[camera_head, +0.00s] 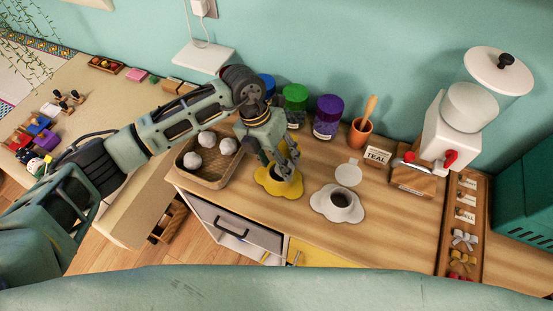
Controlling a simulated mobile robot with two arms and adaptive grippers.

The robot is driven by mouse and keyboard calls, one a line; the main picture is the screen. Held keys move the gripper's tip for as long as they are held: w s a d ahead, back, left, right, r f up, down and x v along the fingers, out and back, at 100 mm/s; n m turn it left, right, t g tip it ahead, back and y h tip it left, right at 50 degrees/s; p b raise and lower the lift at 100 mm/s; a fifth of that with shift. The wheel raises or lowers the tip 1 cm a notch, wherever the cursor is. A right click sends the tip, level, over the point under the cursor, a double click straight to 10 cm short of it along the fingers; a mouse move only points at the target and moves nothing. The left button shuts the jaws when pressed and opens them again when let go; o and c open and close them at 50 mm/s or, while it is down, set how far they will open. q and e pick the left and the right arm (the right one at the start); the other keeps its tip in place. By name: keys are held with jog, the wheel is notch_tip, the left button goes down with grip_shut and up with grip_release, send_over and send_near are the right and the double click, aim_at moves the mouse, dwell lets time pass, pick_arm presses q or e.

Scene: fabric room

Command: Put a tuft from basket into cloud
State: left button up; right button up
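A woven basket (187,177) holds several white tufts (193,160) on the left part of the wooden counter. A yellow cloud-shaped piece (267,190) lies on the counter to the right of the basket. My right gripper is not in view.
Green (294,100) and purple (327,115) jars, a terracotta pot (360,133), a TEAL sign (376,157) and a white dispenser (455,125) stand along the back. A tray of small bows (463,220) is at right. The counter right of the white cloud-shaped piece is clear.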

pick_arm(q)
jog(key=v, duration=1.2)
dwell(0.3)
